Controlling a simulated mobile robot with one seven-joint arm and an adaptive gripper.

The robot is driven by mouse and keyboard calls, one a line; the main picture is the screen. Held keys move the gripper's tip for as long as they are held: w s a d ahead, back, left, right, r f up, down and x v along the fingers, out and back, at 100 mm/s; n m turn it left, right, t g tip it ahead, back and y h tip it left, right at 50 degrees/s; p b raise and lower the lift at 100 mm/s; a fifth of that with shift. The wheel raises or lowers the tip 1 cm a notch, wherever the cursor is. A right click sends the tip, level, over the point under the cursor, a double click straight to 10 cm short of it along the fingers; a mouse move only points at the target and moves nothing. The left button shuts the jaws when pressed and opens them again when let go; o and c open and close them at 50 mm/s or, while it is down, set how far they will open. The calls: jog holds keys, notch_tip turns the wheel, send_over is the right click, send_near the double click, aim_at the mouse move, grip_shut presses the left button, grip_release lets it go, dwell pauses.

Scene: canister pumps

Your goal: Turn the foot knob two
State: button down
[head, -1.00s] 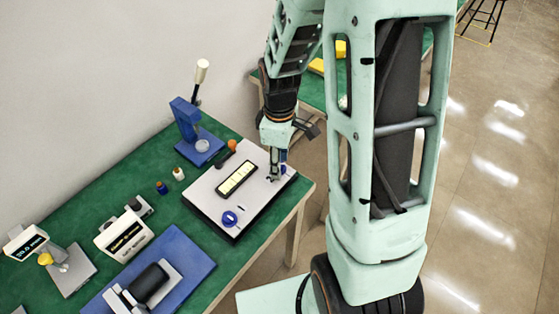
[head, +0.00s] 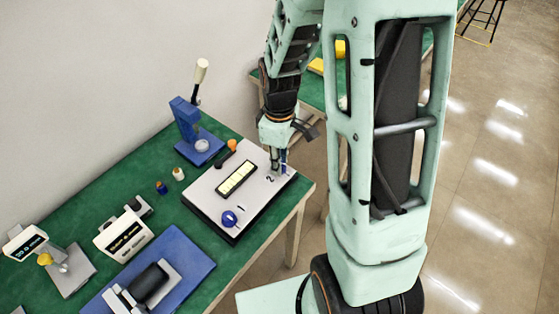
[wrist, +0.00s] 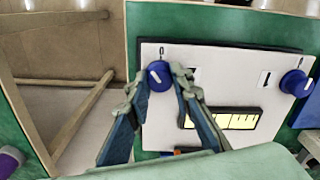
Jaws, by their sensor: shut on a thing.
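Foot knob two is a round blue knob (wrist: 158,76) on the pale panel (wrist: 225,68) in the wrist view, with a small dark mark above it on the panel. My gripper (wrist: 159,84) has its fingers on both sides of this knob and is shut on it. In the head view my gripper (head: 281,168) is at the panel's far right corner, by the printed 2 (head: 270,179), and mostly hides that knob. A second blue knob (head: 230,218) sits by the printed 1 at the panel's near end; it also shows at right in the wrist view (wrist: 297,83).
The panel (head: 207,192) carries a lit yellow window (head: 236,177). A blue press (head: 190,130), two small bottles (head: 162,187), a white meter (head: 123,236) and a blue board (head: 190,256) stand on the green table.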

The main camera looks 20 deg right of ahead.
jog(key=m+b, duration=0.1)
jog(key=m, duration=0.5)
jog(key=shift+m, duration=0.3)
dwell(0.4)
jog(key=c, duration=1.7)
grip_release()
jog(key=shift+r, duration=0.1)
notch_tip(320, 180, up, 12)
jog(key=shift+f, duration=0.1)
